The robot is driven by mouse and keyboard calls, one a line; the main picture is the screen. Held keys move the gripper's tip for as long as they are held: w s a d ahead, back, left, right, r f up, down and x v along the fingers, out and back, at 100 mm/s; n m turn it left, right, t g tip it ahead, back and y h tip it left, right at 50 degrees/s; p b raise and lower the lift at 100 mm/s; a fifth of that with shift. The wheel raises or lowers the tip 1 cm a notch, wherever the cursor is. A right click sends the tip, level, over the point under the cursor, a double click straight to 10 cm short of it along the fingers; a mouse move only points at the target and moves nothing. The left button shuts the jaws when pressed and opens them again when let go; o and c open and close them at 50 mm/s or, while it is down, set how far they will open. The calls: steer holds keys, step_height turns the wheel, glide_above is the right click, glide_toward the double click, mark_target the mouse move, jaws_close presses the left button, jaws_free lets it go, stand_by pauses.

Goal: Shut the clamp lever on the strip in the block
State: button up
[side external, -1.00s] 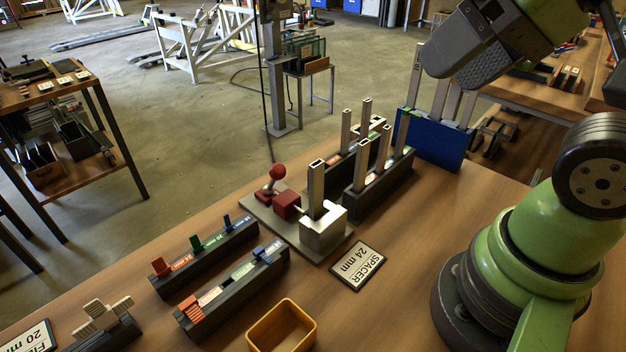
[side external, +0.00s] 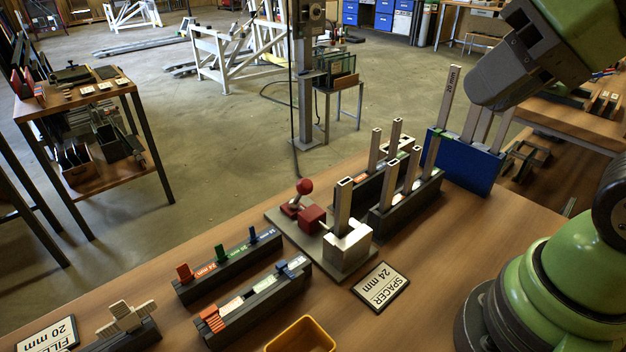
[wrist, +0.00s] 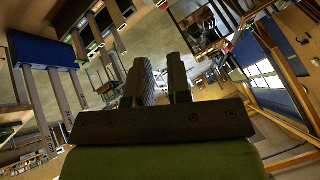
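The clamp stands on a grey base plate (side external: 283,218) mid-table in the side external view. Its lever ends in a red ball knob (side external: 304,187) and leans up and back beside a red block (side external: 312,217). To the right is the silver block (side external: 347,249), with a hollow strip (side external: 343,203) standing upright in it. I cannot tell whether the clamp touches the strip. My gripper is up at the top right, well away from the clamp. In the wrist view my gripper (wrist: 161,72) shows two dark fingers with a gap and nothing between them.
Dark racks with upright strips (side external: 412,170) stand just behind the clamp, and a blue rack (side external: 465,162) behind those. Low filler racks (side external: 225,264) lie front left. A spacer sign (side external: 381,287) and a yellow tray (side external: 301,338) lie in front.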

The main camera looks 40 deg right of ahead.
steer(key=w+f, duration=0.1)
steer(key=w, duration=0.2)
steer(key=w+f+g, duration=0.1)
steer(key=w, duration=0.3)
steer(key=w+f+g, duration=0.1)
steer(key=w, duration=0.3)
steer(key=shift+d+f+y, duration=0.1)
steer(key=shift+d+y, duration=0.15)
steer(key=shift+y, duration=0.15)
jaws_close()
steer(key=g, duration=0.2)
glide_toward(300, 194)
steer(key=s+d+r, duration=0.2)
steer(key=d+r, duration=0.1)
steer(key=d, duration=0.2)
steer(key=shift+w+f+y, duration=0.15)
steer(key=shift+f+y, duration=0.25)
steer(key=shift+f, duration=0.15)
steer(key=x, duration=1)
